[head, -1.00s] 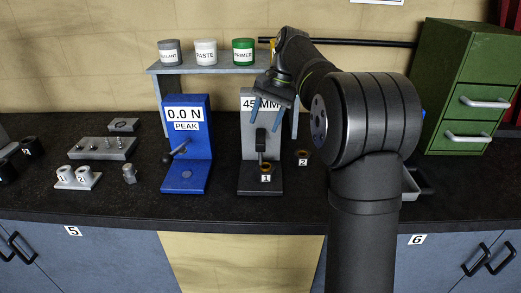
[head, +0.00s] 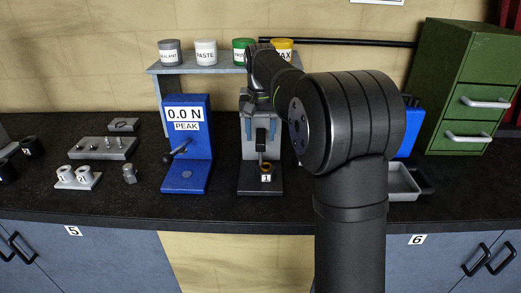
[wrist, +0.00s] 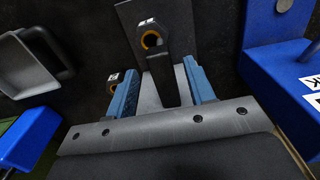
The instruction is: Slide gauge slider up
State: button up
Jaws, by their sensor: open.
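The gauge is a grey upright stand on a dark base (head: 261,187). Its black slider (head: 261,138) is low on the front of the stand, just above a brass-coloured ring tagged 1 (head: 266,170) on the base. My gripper (head: 261,128) is open in front of the stand, its blue fingers on either side of the slider. The wrist view also shows the slider (wrist: 163,84) between the spread fingers of my gripper (wrist: 160,68), with gaps visible at the sides. The gauge's display is hidden behind my gripper.
A blue force tester (head: 186,145) reading 0.0 N stands close to the left. A shelf (head: 225,69) with several jars is behind. A grey tray (head: 403,180) and green drawer cabinet (head: 470,90) are to the right. In the wrist view, a second ring (wrist: 113,86) lies near one finger.

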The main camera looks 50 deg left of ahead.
aim_at(261, 141)
notch_tip(261, 141, down, 6)
jog(key=shift+f, duration=0.15)
jog(key=shift+c, duration=0.2)
